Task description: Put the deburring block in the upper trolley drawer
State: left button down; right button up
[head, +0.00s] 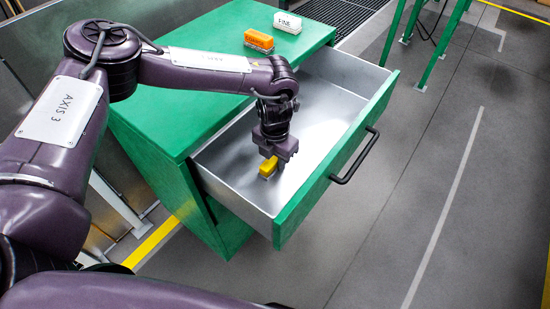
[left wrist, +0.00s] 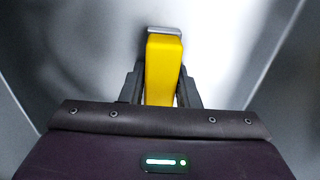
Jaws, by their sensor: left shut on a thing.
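A yellow block (head: 268,167) with a grey end is held by my left gripper (head: 275,160) over the inside of the open upper drawer (head: 343,112). In the left wrist view, the yellow block (left wrist: 164,72) sits between the two fingers of the left gripper (left wrist: 162,90), with the bare metal drawer floor (left wrist: 90,45) behind it. I cannot tell whether the block touches the floor. The drawer is pulled well out of the green trolley (head: 190,110). My right gripper is not in view.
An orange block (head: 259,41) and a white block with lettering (head: 287,22) stand on the trolley top. The drawer's green front has a black handle (head: 357,157). Green metal legs (head: 440,45) stand at the upper right. The grey floor right of the drawer is clear.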

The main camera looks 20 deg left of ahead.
pick_arm(q)
jog(key=shift+s+f, duration=0.1)
jog(key=shift+f, duration=0.1)
jog(key=c, duration=1.1)
grip_release()
jog(key=shift+s+f, duration=0.15)
jog(key=shift+w+r, duration=0.2)
jog(key=shift+r, duration=0.35)
jog(key=r, duration=0.5)
jog(key=d+r, duration=0.1)
jog(key=r, duration=0.1)
jog(key=shift+r, duration=0.35)
jog(key=shift+w, duration=0.1)
